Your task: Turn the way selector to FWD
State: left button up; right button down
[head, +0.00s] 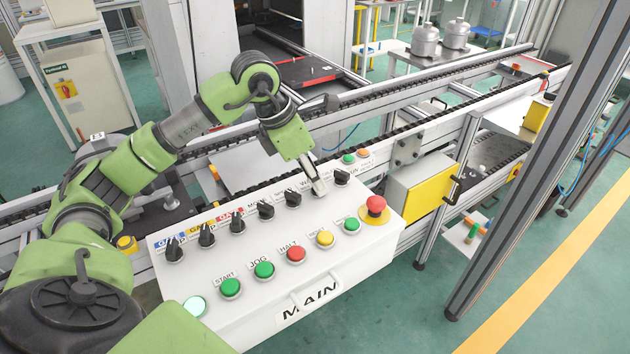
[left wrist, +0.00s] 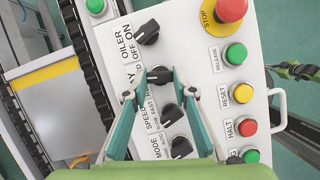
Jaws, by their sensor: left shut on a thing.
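The way selector (left wrist: 160,76) is a black knob on the white MAIN panel (head: 340,260), between the OILER knob (left wrist: 148,33) and the SPEED knob (left wrist: 171,113). My left gripper (left wrist: 160,71) is shut on the way selector, with one fingertip on each side of it. In the head view the left gripper (head: 319,187) reaches down onto the panel and hides this knob. The fingers cover part of its lettering, so I cannot tell which position it points to. A green and black part at the right edge of the left wrist view looks like my right gripper (left wrist: 292,71), beside the panel.
The OILER knob (head: 342,178) and another black selector (head: 293,198) flank the gripper closely. A red stop button (head: 375,205) stands at the panel's right end. Coloured push buttons line the front row. A conveyor rail (head: 420,90) runs behind the panel.

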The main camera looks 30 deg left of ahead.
pick_arm(q)
jog(key=shift+m+h, duration=0.3)
jog(key=shift+m, duration=0.5)
jog(key=o, duration=1.1)
jog(key=shift+a+r, duration=0.1)
jog(key=v, duration=1.1)
jog(key=shift+w+a+r, duration=0.1)
jog(key=shift+w+r, duration=0.05)
jog(key=shift+r, duration=0.3)
jog(key=shift+r, duration=0.1)
